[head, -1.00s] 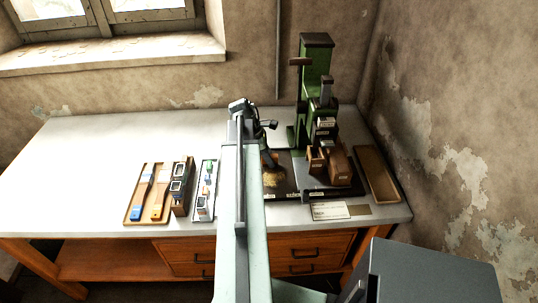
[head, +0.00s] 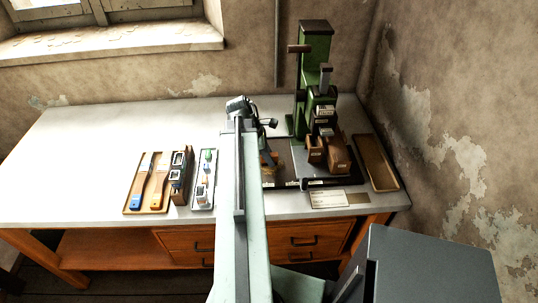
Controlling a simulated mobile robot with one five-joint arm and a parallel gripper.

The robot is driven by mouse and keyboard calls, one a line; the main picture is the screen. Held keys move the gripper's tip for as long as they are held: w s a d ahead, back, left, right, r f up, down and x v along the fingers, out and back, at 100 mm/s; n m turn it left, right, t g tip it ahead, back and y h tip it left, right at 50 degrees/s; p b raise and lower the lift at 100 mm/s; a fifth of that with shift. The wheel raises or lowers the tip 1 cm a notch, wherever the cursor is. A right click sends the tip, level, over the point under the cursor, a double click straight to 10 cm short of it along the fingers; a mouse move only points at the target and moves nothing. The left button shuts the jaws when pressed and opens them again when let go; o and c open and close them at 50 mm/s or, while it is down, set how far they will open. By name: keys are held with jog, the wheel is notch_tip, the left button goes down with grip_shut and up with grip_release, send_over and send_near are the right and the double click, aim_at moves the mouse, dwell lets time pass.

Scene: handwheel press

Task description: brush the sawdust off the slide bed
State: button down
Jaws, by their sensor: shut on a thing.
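The slide bed appears to be the dark flat plate (head: 269,184) left of the green handwheel press (head: 316,75), mostly behind my arm. A small brown patch (head: 270,173) shows on it beside the arm; I cannot tell how much of this is sawdust and how much is a brush.
Brown blocks (head: 337,155) sit before the press; an empty brown tray (head: 377,165) lies at right.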

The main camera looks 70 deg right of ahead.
jog(key=shift+s+a+f, duration=0.1)
jog(key=shift+s+a, duration=0.15)
jog(key=shift+a, duration=0.4)
jog(key=shift+s+a, duration=0.2)
jog(key=shift+a, duration=0.45)
jog(key=shift+s+d, duration=0.4)
jog(key=shift+s, duration=0.35)
jog(key=shift+w+d, duration=0.35)
jog(key=shift+d, duration=0.5)
jog(key=shift+w+d, duration=0.35)
jog(key=shift+d, duration=0.45)
jog(key=shift+d, duration=0.1)
jog(key=shift+w+d, duration=0.35)
jog(key=shift+d, duration=0.45)
jog(key=shift+w+d, duration=0.35)
jog(key=shift+d, duration=0.45)
jog(key=shift+d, duration=0.1)
